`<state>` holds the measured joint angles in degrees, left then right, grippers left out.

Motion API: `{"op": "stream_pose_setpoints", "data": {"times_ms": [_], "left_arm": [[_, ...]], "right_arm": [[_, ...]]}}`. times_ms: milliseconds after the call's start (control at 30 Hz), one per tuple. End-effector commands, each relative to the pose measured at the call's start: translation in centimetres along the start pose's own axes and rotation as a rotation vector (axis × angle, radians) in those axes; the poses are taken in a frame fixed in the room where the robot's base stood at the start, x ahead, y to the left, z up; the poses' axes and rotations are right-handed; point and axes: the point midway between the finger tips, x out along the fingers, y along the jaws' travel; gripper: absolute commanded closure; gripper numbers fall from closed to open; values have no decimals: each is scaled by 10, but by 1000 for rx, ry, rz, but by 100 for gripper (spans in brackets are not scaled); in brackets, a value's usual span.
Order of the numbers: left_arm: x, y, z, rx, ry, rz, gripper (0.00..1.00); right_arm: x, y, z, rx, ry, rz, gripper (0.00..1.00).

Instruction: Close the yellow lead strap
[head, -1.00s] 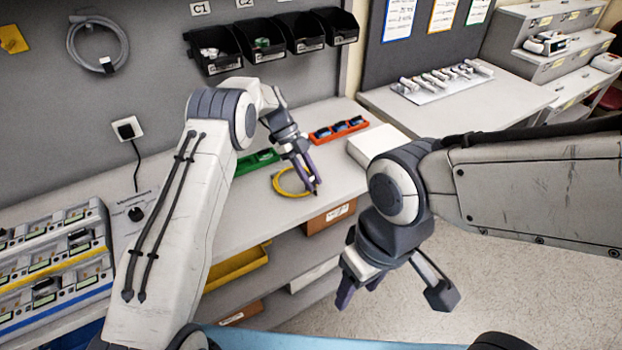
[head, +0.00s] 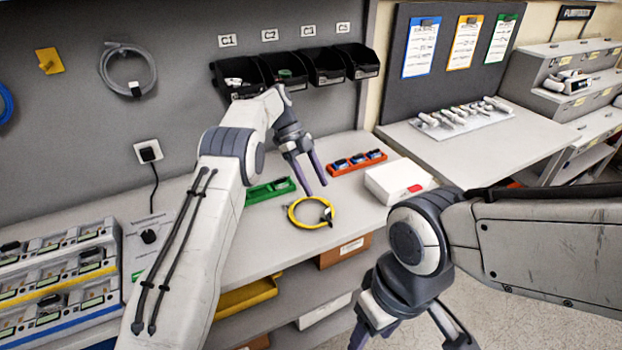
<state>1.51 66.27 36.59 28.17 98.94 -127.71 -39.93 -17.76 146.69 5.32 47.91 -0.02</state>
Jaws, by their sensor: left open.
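A coiled yellow lead (head: 294,219) lies on the bench near its front edge. Its small dark strap (head: 327,214) sits on the right side of the coil; whether it is closed is too small to tell. My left gripper (head: 315,189) is open and empty just above the back of the coil, fingers pointing down and apart from the strap. My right gripper (head: 410,338) hangs low in front of the bench, its fingers spread and partly cut off by the bottom edge.
A green tray (head: 262,193) is left of the coil and an orange tray (head: 357,162) behind it. A white box (head: 395,180) stands to the right. A grey rack of devices (head: 60,275) stands at the left. Black bins (head: 295,68) hang on the wall.

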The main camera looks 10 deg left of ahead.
Motion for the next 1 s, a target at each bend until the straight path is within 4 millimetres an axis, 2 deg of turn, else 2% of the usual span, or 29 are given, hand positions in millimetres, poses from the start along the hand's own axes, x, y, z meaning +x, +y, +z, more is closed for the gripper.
{"op": "stream_pose_setpoints", "data": {"times_ms": [100,300,733,867,967,1000], "left_arm": [[-10,0,0,0,1,0,43],[-18,1,0,-2,1,1,43],[-20,0,-5,-14,-3,4,43],[-21,-6,-30,-109,-35,14,43],[-19,-7,-68,-254,-86,21,43],[-17,-6,-86,-324,-111,20,43]], "right_arm": [[-2,0,0,0,0,0,44],[-3,0,0,0,0,0,44],[-3,0,0,0,0,0,44],[-3,0,0,0,0,0,44],[-3,0,0,0,0,0,44],[-3,0,0,0,0,0,44]]}}
